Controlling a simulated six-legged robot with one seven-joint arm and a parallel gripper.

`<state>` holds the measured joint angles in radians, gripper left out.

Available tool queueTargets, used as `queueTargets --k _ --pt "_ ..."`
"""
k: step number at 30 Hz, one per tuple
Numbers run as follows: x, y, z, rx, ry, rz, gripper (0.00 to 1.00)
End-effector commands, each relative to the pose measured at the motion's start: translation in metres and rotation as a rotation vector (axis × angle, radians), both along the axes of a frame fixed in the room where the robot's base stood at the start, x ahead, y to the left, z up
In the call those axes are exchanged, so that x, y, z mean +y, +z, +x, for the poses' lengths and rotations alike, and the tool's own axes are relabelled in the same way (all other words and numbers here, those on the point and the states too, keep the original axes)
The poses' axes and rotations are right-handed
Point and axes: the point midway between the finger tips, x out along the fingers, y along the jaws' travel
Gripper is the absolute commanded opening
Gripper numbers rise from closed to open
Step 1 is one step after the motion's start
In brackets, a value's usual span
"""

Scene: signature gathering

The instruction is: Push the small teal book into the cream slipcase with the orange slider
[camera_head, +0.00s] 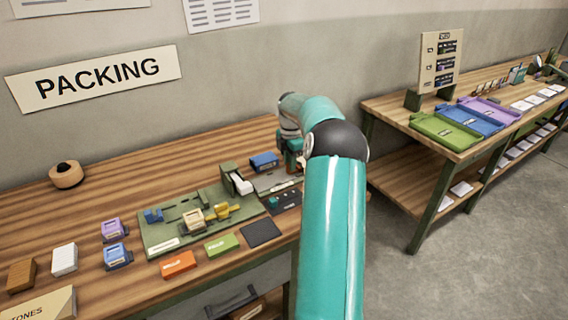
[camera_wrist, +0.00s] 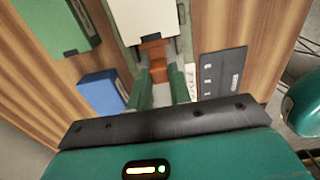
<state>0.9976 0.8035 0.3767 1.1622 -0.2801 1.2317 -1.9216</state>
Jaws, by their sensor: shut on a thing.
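The cream slipcase (camera_head: 241,184) stands in a dark green holder on the packing table. It also shows at the top middle of the wrist view (camera_wrist: 142,18). In the wrist view, the orange slider (camera_wrist: 154,54) is just in front of the slipcase, in a pale track. My gripper (camera_wrist: 158,74) is shut on the slider, with a green finger on each side of it. In the head view my arm mostly hides the gripper and the slider. I cannot make out the small teal book in either view.
A blue box (camera_head: 264,161) lies close beside the track. A dark panel (camera_wrist: 223,72) lies on the track's other side. A green board (camera_head: 165,236) with small fixtures is to the left. Orange (camera_head: 178,263) and green (camera_head: 221,245) blocks lie at the front edge.

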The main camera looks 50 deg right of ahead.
Motion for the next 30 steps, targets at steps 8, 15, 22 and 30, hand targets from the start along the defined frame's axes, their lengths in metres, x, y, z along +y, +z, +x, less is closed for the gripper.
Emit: queueTargets --k 8,15,22,30 --pt "-0.007 0.002 -0.003 -0.004 -0.007 -0.015 0.42" --pt "-0.005 0.001 -0.002 -0.003 -0.005 -0.010 0.42" --pt "-0.004 0.018 -0.001 -0.005 -0.005 -0.012 0.42" --pt "-0.005 0.075 -0.001 -0.006 -0.006 -0.013 0.42"
